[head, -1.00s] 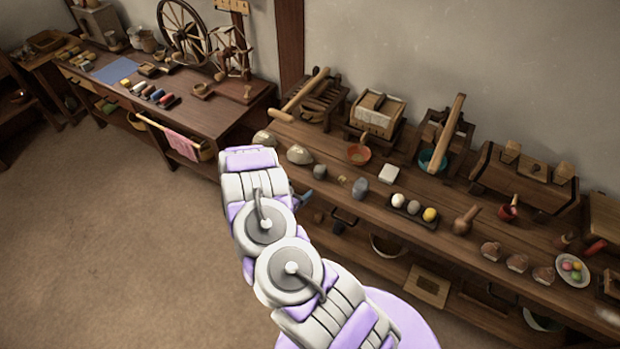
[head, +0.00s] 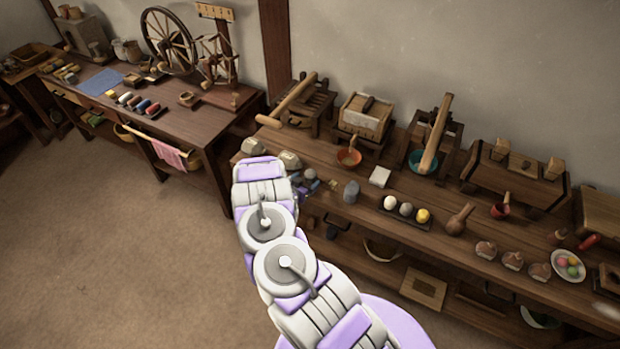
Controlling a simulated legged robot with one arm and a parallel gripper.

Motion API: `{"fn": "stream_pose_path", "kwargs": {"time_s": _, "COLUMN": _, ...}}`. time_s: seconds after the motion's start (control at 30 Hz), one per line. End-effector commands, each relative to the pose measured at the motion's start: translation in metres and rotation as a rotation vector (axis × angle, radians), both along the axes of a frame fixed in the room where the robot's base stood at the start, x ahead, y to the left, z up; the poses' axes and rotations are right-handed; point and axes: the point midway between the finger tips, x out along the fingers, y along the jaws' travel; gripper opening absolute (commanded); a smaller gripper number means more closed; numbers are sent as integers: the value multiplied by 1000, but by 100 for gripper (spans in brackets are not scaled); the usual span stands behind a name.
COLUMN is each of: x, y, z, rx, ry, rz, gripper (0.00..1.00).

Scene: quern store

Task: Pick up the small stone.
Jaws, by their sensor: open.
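A small grey stone (head: 310,174) lies near the front edge of the long right-hand bench, in the head view. My gripper (head: 303,184) is right beside it, at its near left, partly hidden behind my purple and white arm. The jaws are open, and I see nothing held in them. I cannot tell whether a finger touches the stone. A larger upright grey stone (head: 351,191) stands to the right. Two bigger pale stones, one at the bench's left end (head: 253,146) and one behind my arm (head: 289,160), lie to the left.
A wooden press with a long handle (head: 297,103) stands behind. The floor (head: 100,250) at left is clear.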

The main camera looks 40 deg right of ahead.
Motion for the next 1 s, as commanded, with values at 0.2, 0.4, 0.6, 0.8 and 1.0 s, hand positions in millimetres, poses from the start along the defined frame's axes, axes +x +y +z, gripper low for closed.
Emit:
{"fn": "stream_pose_path", "kwargs": {"time_s": 0.2, "x": 12, "y": -25, "z": -7, "rx": -4, "ry": -3, "rz": -4, "gripper": 83}}
{"fn": "stream_pose_path", "kwargs": {"time_s": 0.4, "x": 20, "y": -41, "z": -14, "rx": -1, "ry": 0, "rz": -1, "gripper": 83}}
{"fn": "stream_pose_path", "kwargs": {"time_s": 0.6, "x": 20, "y": -42, "z": -13, "rx": -1, "ry": 0, "rz": 0, "gripper": 83}}
{"fn": "stream_pose_path", "kwargs": {"time_s": 0.8, "x": 21, "y": -42, "z": -13, "rx": -1, "ry": 0, "rz": 0, "gripper": 65}}
{"fn": "stream_pose_path", "kwargs": {"time_s": 1.0, "x": 20, "y": -42, "z": -13, "rx": -1, "ry": 0, "rz": 0, "gripper": 46}}
